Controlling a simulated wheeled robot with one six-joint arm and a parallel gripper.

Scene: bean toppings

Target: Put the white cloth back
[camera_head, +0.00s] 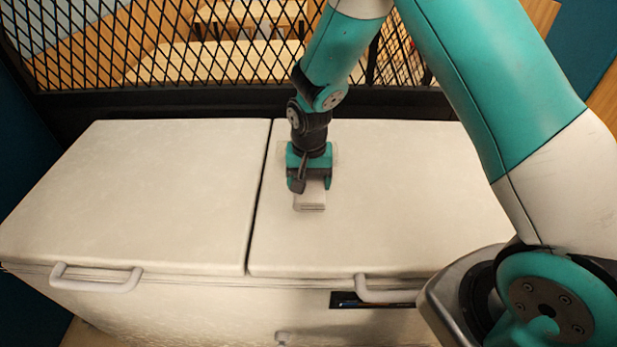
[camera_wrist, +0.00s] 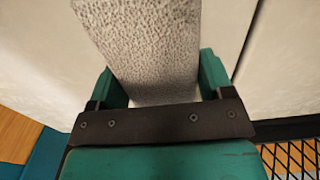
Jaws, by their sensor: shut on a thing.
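The white cloth (camera_head: 311,197) is a small, pale, folded block below my gripper (camera_head: 309,185), over the right lid of the white chest. In the wrist view the cloth (camera_wrist: 150,50) is a grey-white, speckled slab between the two teal fingers of my gripper (camera_wrist: 157,88). My gripper is shut on it. I cannot tell whether the cloth touches the lid or hangs just above it. The far part of the cloth is hidden by my gripper in the head view.
The white chest has a left lid (camera_head: 135,190) and a right lid (camera_head: 400,200), both closed, with a handle (camera_head: 97,278) at the left front. Both lids are otherwise clear. A black mesh screen (camera_head: 200,45) stands behind the chest.

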